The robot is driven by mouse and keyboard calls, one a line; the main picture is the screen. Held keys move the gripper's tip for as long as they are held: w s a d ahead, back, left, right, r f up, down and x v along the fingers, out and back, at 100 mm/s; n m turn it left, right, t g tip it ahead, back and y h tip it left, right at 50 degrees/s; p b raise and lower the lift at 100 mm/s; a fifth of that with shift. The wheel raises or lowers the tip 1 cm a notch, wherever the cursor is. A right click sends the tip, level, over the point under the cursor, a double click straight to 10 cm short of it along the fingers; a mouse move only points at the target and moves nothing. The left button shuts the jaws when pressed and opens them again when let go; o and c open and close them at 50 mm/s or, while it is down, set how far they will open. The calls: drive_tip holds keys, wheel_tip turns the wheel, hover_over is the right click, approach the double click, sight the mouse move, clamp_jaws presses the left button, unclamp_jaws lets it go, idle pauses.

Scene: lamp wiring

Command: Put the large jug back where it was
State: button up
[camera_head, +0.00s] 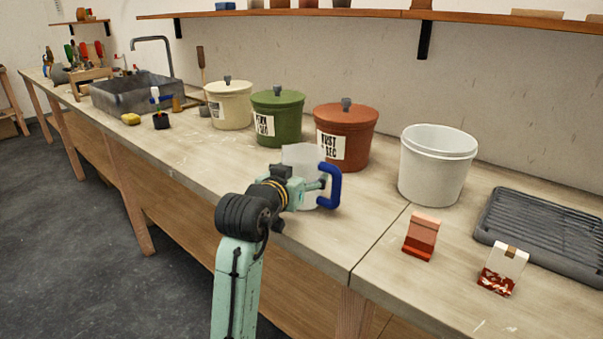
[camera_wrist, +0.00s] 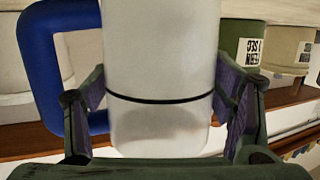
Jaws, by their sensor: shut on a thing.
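The large jug (camera_head: 303,158) is whitish and translucent with a thick blue handle (camera_head: 334,188). It is upright over the front part of the bench, in front of the red-brown pot. My gripper (camera_head: 300,188) is shut on the jug's body from the front left and hides part of it. In the wrist view the jug (camera_wrist: 160,50) stands between my two fingers, with a dark line across it and the blue handle at the left. I cannot tell whether its base touches the bench.
Lidded cream (camera_head: 228,104), green (camera_head: 277,118) and red-brown (camera_head: 345,135) pots stand behind. A white bucket (camera_head: 437,166), two small packets (camera_head: 421,236) (camera_head: 502,270) and a dark ribbed tray (camera_head: 550,236) are at the right. Bench (camera_head: 375,220) between jug and bucket is clear.

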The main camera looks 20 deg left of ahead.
drive_tip(key=shift+f, duration=0.2)
drive_tip(key=o, duration=1.8)
drive_tip(key=shift+r, duration=0.15)
